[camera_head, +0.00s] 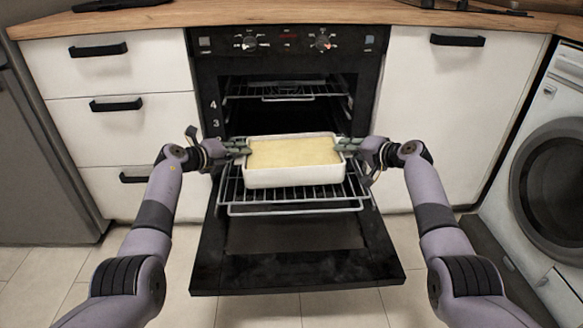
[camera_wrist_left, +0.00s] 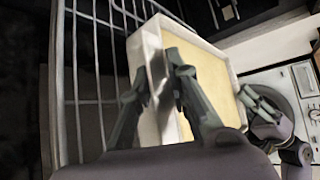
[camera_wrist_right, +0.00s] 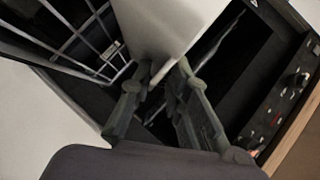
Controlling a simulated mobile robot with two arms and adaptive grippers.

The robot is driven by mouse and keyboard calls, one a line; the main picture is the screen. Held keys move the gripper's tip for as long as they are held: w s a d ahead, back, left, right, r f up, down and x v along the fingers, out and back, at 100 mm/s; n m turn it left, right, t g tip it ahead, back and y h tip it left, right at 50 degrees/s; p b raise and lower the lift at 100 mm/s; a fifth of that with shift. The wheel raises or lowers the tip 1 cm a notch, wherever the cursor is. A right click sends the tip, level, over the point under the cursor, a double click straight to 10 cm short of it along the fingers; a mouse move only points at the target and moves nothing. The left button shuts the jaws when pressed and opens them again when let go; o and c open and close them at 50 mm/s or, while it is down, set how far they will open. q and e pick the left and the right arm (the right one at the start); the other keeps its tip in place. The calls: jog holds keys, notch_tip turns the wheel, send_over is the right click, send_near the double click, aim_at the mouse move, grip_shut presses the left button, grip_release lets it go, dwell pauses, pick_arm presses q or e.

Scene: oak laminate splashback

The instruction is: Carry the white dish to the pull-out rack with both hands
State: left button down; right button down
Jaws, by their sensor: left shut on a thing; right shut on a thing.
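The white dish (camera_head: 294,176) is rectangular and holds a pale yellow filling. In the head view it sits level over the pulled-out wire rack (camera_head: 290,209) in front of the open oven. Whether its base touches the rack cannot be told. My left gripper (camera_head: 243,147) is shut on the dish's left end; the left wrist view shows its fingers astride the dish wall (camera_wrist_left: 152,75). My right gripper (camera_head: 346,144) is shut on the right end; the right wrist view shows its fingers at the dish's white side (camera_wrist_right: 160,25).
The oven door (camera_head: 300,268) is folded down below the rack. An upper rack (camera_head: 285,90) is inside the oven. White drawers (camera_head: 115,105) stand left, a white cabinet (camera_head: 435,110) and a washing machine (camera_head: 550,190) right. The worktop (camera_head: 290,14) runs above the oven.

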pick_arm(q)
jog(key=shift+d+f+b, duration=0.4)
jog(key=shift+f+b, duration=0.3)
jog(key=shift+b, duration=0.1)
pick_arm(e)
jog(key=shift+a+f, duration=0.35)
jog(key=shift+f, duration=0.25)
pick_arm(q)
jog(key=c, duration=2)
grip_release()
jog(key=shift+f, duration=0.35)
pick_arm(e)
jog(key=c, duration=2)
grip_release()
jog(key=shift+s+f, duration=0.1)
jog(key=shift+f, duration=0.25)
pick_arm(q)
jog(key=o, duration=0.4)
jog(key=shift+s+r, duration=0.1)
jog(key=shift+r, duration=0.1)
pick_arm(e)
jog(key=o, duration=0.4)
jog(key=shift+r, duration=0.3)
pick_arm(q)
jog(key=shift+o, duration=0.4)
jog(key=shift+a, duration=0.15)
pick_arm(e)
jog(key=shift+o, duration=0.4)
jog(key=shift+d, duration=0.15)
